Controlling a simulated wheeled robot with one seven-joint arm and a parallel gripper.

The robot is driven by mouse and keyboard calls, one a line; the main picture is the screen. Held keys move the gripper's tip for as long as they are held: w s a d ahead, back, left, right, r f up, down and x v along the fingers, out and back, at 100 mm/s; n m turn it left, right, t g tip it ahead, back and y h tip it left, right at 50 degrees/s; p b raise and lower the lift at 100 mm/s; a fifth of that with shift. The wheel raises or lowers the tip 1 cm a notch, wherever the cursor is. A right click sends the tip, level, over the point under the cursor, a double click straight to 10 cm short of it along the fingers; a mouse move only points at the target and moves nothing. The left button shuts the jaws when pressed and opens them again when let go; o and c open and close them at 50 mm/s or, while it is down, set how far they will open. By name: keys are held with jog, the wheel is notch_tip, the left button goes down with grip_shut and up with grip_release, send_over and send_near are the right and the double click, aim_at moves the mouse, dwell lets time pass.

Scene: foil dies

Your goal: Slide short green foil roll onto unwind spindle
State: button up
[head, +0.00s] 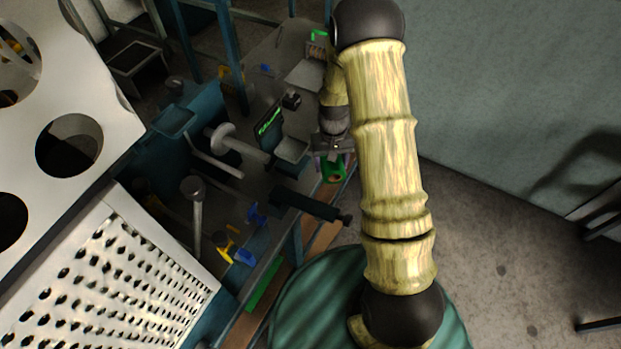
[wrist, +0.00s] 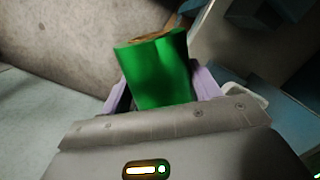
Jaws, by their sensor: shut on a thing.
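The short green foil roll (head: 334,174) is held in my gripper (head: 332,158), just above the front edge of the bench in the head view. In the wrist view the green roll (wrist: 158,75) sits between the two purple fingers of my gripper (wrist: 160,88), with a brownish end at its top. A dark bar with a narrower knobbed tip (head: 312,206), which looks like the unwind spindle, sticks out over the bench edge. The roll is apart from it, above its tip in the head view. The wrist view does not clearly show the bar.
A pale shaft with a round flange (head: 222,138) and a grey post (head: 195,200) stand on the machine to the left. A small dark panel with green lettering (head: 270,122) is behind the bar. Blue and yellow pieces (head: 232,248) lie nearer. Open floor (head: 480,230) lies right.

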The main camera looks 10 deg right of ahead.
jog(key=s+a+r+n+h+p, duration=0.1)
jog(key=s+a+r+n+p, duration=0.6)
jog(key=p, duration=0.8)
jog(key=s+r+n, duration=0.3)
jog(key=s+r, duration=0.2)
jog(key=shift+s+t+p, duration=0.15)
jog(key=shift+t+p, duration=0.15)
jog(key=shift+p, duration=0.05)
jog(key=shift+a, duration=0.1)
jog(key=shift+w+a+p, duration=0.2)
jog(key=shift+w+a, duration=0.7)
jog(key=shift+a, duration=0.25)
jog(key=shift+w+a+p, duration=0.15)
jog(key=shift+w+a, duration=0.75)
jog(key=shift+a, duration=0.2)
